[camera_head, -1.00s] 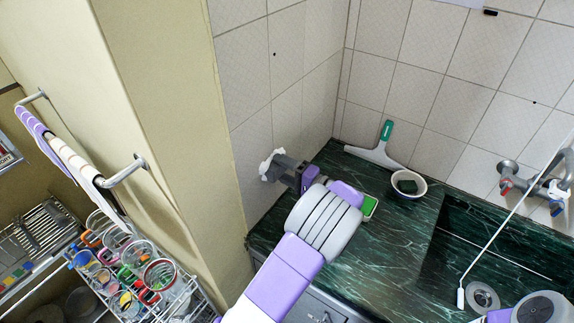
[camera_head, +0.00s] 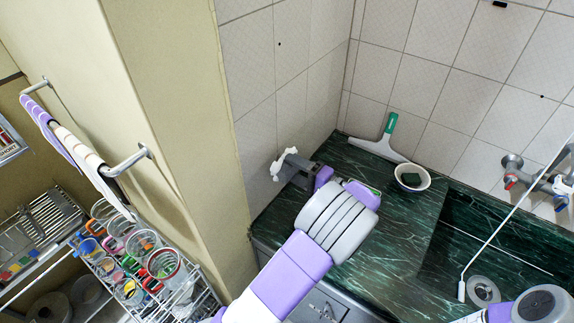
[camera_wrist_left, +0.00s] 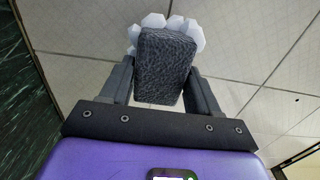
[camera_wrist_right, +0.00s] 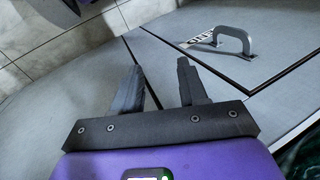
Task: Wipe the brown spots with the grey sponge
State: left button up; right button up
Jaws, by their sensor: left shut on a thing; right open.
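My left gripper (camera_wrist_left: 158,85) is shut on the grey sponge (camera_wrist_left: 165,58), a dark rough block seen end-on between the fingers. In the head view the left gripper (camera_head: 305,171) points at the tiled left wall, low and just above the counter. White foam-like lumps (camera_wrist_left: 189,33) show around the sponge's far end, at the wall; they also show in the head view (camera_head: 284,161). I cannot make out brown spots; any behind the sponge are hidden. My right gripper (camera_wrist_right: 158,78) is open and empty, over a grey surface with a handle.
A green marble counter (camera_head: 375,225) has a squeegee (camera_head: 383,143) at the back corner and a white bowl (camera_head: 423,183) with a dark block. A sink with a tap (camera_head: 540,181) is right. A rack of jars (camera_head: 140,265) and towel bar (camera_head: 120,167) are left.

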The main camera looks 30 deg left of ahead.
pick_arm(q)
jog(key=shift+d, duration=1)
jog(key=shift+s+d, duration=0.2)
jog(key=shift+d, duration=1.35)
jog(key=shift+a, duration=0.15)
jog(key=shift+w+a+f+b, duration=0.1)
jog(key=shift+a+f+b, duration=0.15)
jog(key=shift+a, duration=0.8)
jog(key=shift+w+a+f+b, duration=0.1)
jog(key=shift+a+f, duration=0.15)
jog(key=shift+a, duration=0.85)
jog(key=shift+w+a+f+b, duration=0.1)
jog(key=shift+a+f+b, duration=0.15)
jog(key=shift+a, duration=1)
jog(key=shift+a, duration=1)
jog(key=shift+w, duration=0.15)
